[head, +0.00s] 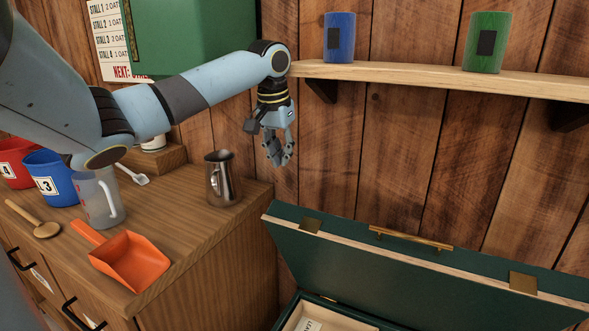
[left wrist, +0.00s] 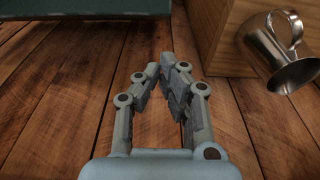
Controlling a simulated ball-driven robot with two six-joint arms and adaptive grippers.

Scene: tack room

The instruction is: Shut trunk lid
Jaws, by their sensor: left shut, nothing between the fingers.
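The trunk lid (head: 385,270) is dark green with a pale wooden edge, brass fittings and a brass handle (head: 410,238). It stands raised and tilted near the plank wall at the lower right of the head view. Part of the open trunk (head: 310,298) shows below it, with pale contents inside; the rest is cut off. My left gripper (head: 280,162) points down, empty and shut, above and left of the lid and apart from it. In the left wrist view its fingers (left wrist: 168,85) are together, and a dark green surface, probably the trunk, shows at top left.
A wooden cabinet (head: 235,240) on the left holds a metal jug (head: 222,180), an orange scoop (head: 130,262), a clear measuring jug (head: 97,198) and buckets. A wall shelf (head: 430,78) with blue and green tins is above the lid. Space between shelf and lid is clear.

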